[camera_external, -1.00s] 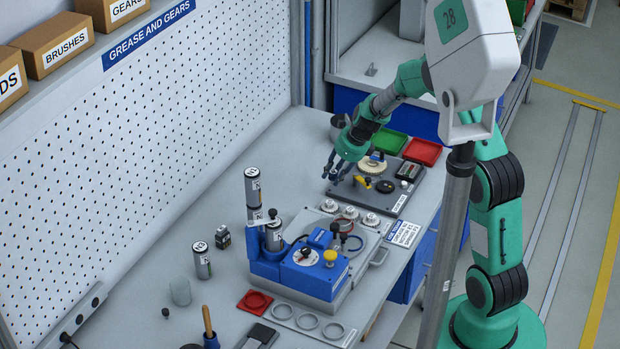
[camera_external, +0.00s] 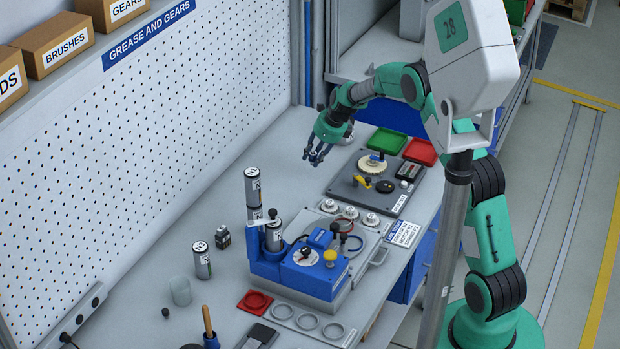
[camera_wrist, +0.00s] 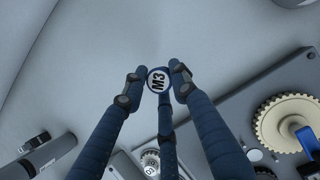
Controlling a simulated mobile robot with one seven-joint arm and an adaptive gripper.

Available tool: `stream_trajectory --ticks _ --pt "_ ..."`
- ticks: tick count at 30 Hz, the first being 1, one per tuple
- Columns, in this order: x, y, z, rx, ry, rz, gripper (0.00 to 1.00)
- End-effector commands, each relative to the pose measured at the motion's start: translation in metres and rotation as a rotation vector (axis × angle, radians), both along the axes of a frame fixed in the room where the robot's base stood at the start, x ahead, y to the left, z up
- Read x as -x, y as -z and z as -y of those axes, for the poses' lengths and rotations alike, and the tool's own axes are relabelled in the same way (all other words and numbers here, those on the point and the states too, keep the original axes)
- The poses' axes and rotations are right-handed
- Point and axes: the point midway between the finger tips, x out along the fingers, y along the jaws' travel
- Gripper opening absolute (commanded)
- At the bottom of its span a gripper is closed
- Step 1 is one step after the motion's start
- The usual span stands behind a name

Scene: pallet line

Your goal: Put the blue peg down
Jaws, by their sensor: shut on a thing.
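My gripper (camera_external: 315,155) is over the bare far part of the grey bench (camera_external: 290,185), left of the dark tray. In the wrist view, my gripper (camera_wrist: 157,88) has its dark blue fingers closed around a small round piece, which I take as the blue peg (camera_wrist: 158,80). Its pale end face reads "M3" and has a dark rim. The fingers hide most of its sides. In the external view it is too small to make out between the fingers. I cannot tell how high it is above the bench.
The dark tray (camera_external: 345,187) holds a cream gear (camera_external: 373,165) and other parts. Green (camera_external: 387,141) and red (camera_external: 420,151) bins stand behind it. A blue fixture (camera_external: 312,272) and several cylinders stand nearer the camera. The bench between the pegboard (camera_external: 200,90) and tray is clear.

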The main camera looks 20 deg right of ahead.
Motion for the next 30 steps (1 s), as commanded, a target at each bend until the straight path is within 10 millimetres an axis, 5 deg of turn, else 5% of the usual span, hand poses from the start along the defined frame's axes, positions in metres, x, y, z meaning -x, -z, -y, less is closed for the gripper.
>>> stream_trajectory --ticks 23,30 --pt "-0.026 0.004 -0.005 0.000 0.000 -0.001 0.01" --pt "-0.026 0.033 -0.005 0.001 -0.001 -0.002 0.01"
